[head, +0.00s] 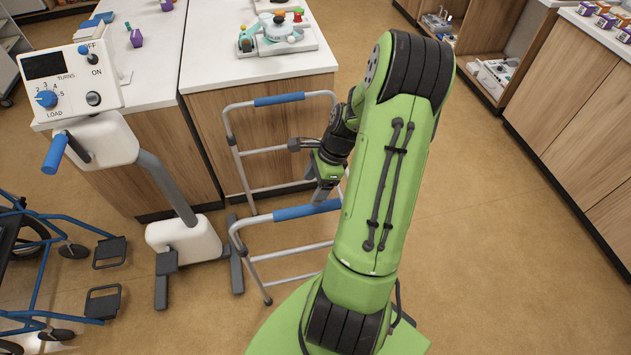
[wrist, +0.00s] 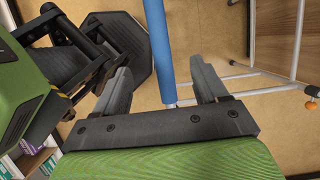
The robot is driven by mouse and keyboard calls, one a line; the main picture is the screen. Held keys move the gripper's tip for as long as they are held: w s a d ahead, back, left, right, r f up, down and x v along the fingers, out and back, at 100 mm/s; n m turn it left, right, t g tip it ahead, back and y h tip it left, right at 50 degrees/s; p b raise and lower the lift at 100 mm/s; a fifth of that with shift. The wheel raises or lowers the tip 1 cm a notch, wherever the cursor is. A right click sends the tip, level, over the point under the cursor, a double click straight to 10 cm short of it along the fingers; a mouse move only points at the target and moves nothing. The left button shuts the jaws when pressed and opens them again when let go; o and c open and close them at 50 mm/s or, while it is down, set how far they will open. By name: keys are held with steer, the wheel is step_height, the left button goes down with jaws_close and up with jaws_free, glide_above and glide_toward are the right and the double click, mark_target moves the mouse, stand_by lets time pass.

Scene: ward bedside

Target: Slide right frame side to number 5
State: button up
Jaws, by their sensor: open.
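A grey walking frame with two blue-gripped sides stands on the floor. Its far blue grip (head: 279,99) is by the wooden cabinet, and its near blue grip (head: 307,210) is closer to me. My gripper (head: 325,190) is at the near grip, partly hidden by my arm in the head view. In the wrist view my gripper (wrist: 160,68) is open, and a blue grip (wrist: 157,35) runs lengthwise in the gap between the fingers. I cannot tell whether it touches them. No numbers are readable on the frame.
A white pedal exerciser (head: 103,140) with a numbered dial (head: 47,99) stands left of the frame. A blue wheelchair (head: 45,275) is at lower left. A cabinet (head: 262,128) backs the frame. Open floor (head: 500,240) lies to the right.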

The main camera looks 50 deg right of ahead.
mark_target(309, 206)
steer(key=b+x, duration=0.3)
steer(key=x, duration=0.1)
steer(key=d+b+x, duration=0.1)
steer(key=b+x, duration=0.2)
steer(key=s+b+x, duration=0.1)
steer(key=b+x, duration=0.2)
steer(key=x, duration=0.1)
steer(key=shift+d+f, duration=0.15)
steer(key=shift+f, duration=0.55)
steer(key=shift+r, duration=0.1)
steer(key=c, duration=1.1)
steer(key=shift+w+r+p, duration=0.1)
steer(key=shift+r+p, duration=3.7)
steer(key=shift+r, duration=0.05)
steer(key=o, duration=1.1)
steer(key=shift+f, duration=0.1)
steer(key=p+v, duration=0.6)
steer(key=v, duration=0.1)
